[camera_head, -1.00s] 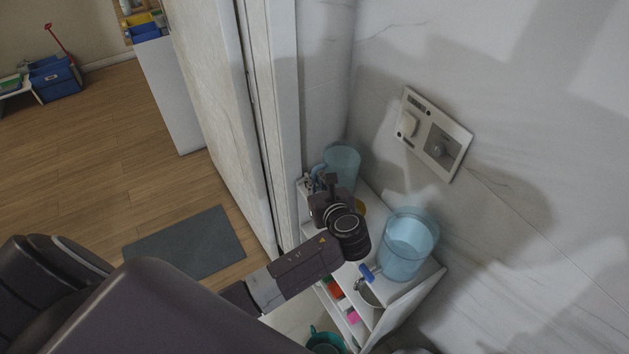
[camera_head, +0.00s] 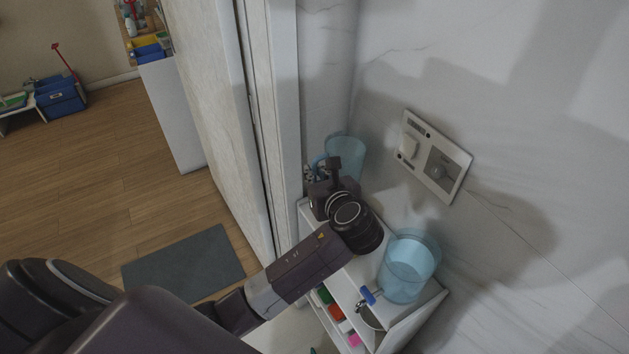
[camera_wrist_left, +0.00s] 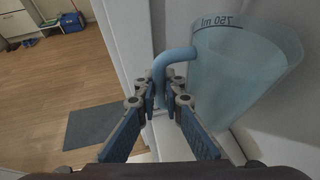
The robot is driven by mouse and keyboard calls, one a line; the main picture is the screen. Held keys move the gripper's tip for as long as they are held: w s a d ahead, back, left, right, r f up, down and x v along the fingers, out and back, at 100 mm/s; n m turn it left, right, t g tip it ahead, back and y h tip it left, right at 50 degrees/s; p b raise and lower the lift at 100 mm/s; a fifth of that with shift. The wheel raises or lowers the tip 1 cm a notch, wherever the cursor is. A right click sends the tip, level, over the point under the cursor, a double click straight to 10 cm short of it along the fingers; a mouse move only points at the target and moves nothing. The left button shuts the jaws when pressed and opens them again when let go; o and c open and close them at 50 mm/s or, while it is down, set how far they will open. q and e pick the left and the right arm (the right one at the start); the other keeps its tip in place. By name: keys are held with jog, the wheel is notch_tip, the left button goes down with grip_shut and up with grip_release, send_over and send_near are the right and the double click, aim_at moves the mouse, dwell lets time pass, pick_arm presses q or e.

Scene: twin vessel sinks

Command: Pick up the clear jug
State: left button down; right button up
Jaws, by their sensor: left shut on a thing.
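The clear jug (camera_head: 347,152) is pale blue and see-through, at the far left end of the white shelf unit in the head view. In the left wrist view the jug (camera_wrist_left: 245,65) shows its "750 ml" marking and a curved blue handle. My left gripper (camera_wrist_left: 166,98) is shut on that handle; the jug hangs just right of the fingers, slightly tilted in the picture. In the head view the left gripper (camera_head: 318,180) partly covers the jug's lower part, so its base is hidden. My right gripper is not in view.
A second blue see-through container (camera_head: 410,268) with a blue tap stands on the near end of the white shelf unit (camera_head: 400,318). A marble wall with a socket plate (camera_head: 434,157) is close on the right. A door frame (camera_head: 284,110) stands close on the left.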

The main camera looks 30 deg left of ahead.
pick_arm(q)
jog(key=shift+r, duration=4.3)
jog(key=shift+r, duration=0.1)
